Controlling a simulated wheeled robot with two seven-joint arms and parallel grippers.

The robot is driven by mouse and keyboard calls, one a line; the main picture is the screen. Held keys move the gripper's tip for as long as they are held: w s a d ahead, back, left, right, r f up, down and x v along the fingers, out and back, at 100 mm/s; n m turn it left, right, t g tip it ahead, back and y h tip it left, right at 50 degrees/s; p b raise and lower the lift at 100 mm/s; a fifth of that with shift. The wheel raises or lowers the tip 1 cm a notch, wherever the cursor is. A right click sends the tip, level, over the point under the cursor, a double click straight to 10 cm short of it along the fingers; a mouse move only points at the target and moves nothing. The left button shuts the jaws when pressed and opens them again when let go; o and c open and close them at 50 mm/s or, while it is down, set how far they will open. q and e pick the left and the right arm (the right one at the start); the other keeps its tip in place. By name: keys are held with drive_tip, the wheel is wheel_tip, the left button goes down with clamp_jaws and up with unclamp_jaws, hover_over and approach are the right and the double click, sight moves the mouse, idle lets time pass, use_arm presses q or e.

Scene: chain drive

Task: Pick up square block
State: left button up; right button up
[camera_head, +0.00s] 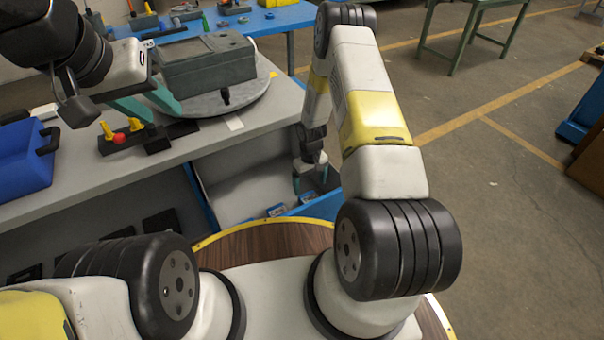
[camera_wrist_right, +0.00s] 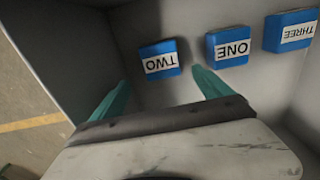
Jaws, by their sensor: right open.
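Three blue blocks with white labels lie in a grey-walled bin in the right wrist view: TWO (camera_wrist_right: 160,58), ONE (camera_wrist_right: 228,46) and THREE (camera_wrist_right: 290,30). They look roughly square, and their labels read upside down. My right gripper (camera_wrist_right: 163,90) is open and empty; block TWO is just beyond and between its teal fingertips, ONE just beyond the right finger. In the head view my right gripper (camera_head: 311,180) reaches down into the bin below the table's end. My left gripper (camera_head: 148,106) is over the table by a grey box; its finger gap is unclear.
The grey bin (camera_head: 250,185) has a blue front edge close to my right gripper. On the table are a grey box (camera_head: 205,68) on a round plate (camera_head: 225,102), a blue container (camera_head: 22,165) and a black fixture with yellow pegs (camera_head: 145,138). Open floor lies right.

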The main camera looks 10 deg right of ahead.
sight(310, 198)
drive_tip(key=f, duration=0.5)
drive_tip(key=s+f, duration=0.1)
drive_tip(key=f, duration=0.2)
drive_tip(key=c, duration=1.9)
